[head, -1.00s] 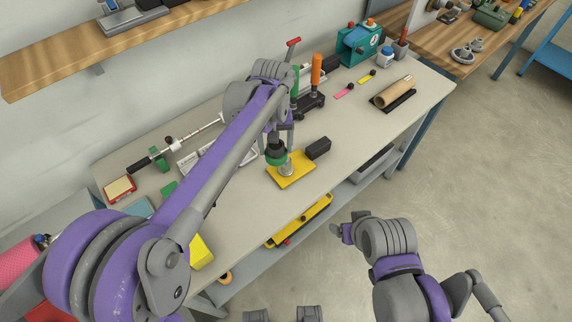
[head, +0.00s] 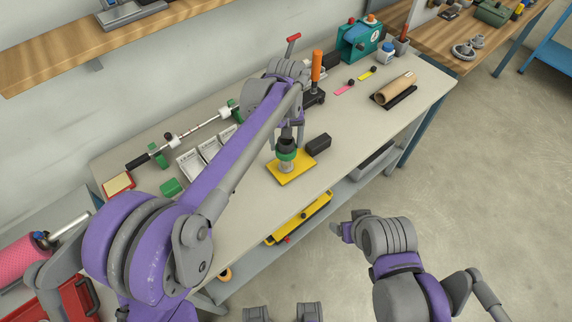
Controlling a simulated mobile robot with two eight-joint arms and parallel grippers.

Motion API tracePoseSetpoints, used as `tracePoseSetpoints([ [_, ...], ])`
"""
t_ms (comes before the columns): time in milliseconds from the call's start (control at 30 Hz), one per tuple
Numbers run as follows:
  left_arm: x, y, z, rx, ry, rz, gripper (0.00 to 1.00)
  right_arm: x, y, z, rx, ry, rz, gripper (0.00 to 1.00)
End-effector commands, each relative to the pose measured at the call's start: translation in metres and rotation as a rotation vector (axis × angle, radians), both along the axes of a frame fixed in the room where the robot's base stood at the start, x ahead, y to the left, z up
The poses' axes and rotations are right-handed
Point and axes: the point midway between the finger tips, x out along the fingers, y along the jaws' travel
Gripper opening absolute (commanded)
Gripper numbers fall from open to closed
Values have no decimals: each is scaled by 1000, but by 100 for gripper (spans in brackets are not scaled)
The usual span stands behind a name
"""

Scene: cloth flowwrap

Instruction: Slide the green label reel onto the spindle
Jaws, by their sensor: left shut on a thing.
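The green label reel (head: 288,155) is in my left gripper (head: 289,140), which is shut on it from above; dark fingers hide part of its top. The reel is at the top of the grey spindle (head: 287,168), in line with it in the head view. I cannot tell whether the spindle's tip is inside the reel's bore. The spindle stands upright on a yellow base plate (head: 281,180) on the bench. My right gripper (head: 344,231) is off the bench's front edge, away from the reel; its fingers are too small and turned to read.
A black block (head: 318,144) sits close behind the plate's right side. An orange-handled device (head: 316,68) stands farther back. White cards (head: 190,163) and a rod on green holders (head: 160,157) lie left.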

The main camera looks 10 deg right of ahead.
Motion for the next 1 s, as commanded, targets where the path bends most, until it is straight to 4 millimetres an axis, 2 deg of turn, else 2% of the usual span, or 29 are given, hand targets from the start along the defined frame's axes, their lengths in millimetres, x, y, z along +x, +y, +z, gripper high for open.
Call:
tracePoseSetpoints([
  [1000,0,0,-21,0,0,0,23,-4,0,-14,0,7,0,77],
])
